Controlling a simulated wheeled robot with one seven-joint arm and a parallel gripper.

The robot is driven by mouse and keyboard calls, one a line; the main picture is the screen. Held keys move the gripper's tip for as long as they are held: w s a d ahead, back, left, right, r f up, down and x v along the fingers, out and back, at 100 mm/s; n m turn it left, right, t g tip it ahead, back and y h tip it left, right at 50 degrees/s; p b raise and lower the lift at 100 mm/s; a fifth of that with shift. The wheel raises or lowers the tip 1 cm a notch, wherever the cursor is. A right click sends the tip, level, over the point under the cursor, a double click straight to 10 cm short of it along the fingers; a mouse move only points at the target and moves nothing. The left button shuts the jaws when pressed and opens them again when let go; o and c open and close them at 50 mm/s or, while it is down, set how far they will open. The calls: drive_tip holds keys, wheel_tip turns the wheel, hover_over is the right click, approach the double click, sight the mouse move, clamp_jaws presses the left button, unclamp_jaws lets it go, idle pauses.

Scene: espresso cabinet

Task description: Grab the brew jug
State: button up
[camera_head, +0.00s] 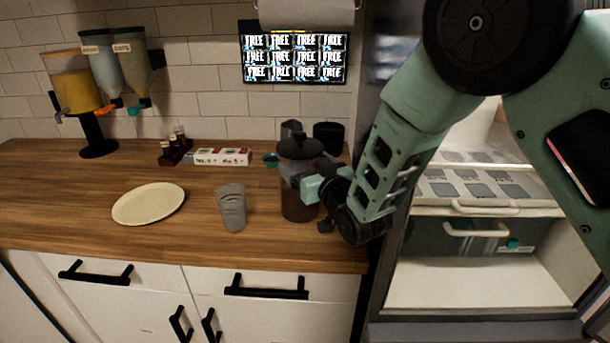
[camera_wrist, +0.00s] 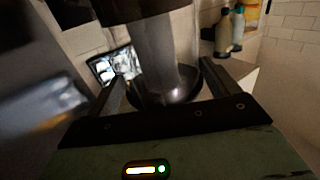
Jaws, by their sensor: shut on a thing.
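The brew jug (camera_head: 298,204) is a dark, see-through cylinder with a black lid and knob, upright at the right end of the wooden counter. My gripper (camera_head: 300,184) reaches it from the right and is shut on its side. In the wrist view the jug (camera_wrist: 168,50) fills the middle between the fingers of my gripper (camera_wrist: 165,92). Whether the jug's base touches the counter is hard to tell. Part of its right side is hidden by my gripper.
A grey cup (camera_head: 232,208) stands just left of the jug, and a cream plate (camera_head: 149,203) lies farther left. Dark canisters (camera_head: 328,138) stand behind the jug. Dispensers (camera_head: 78,90) stand at the back left. An open fridge (camera_head: 480,285) is at the right.

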drive_tip(key=shift+r, duration=0.25)
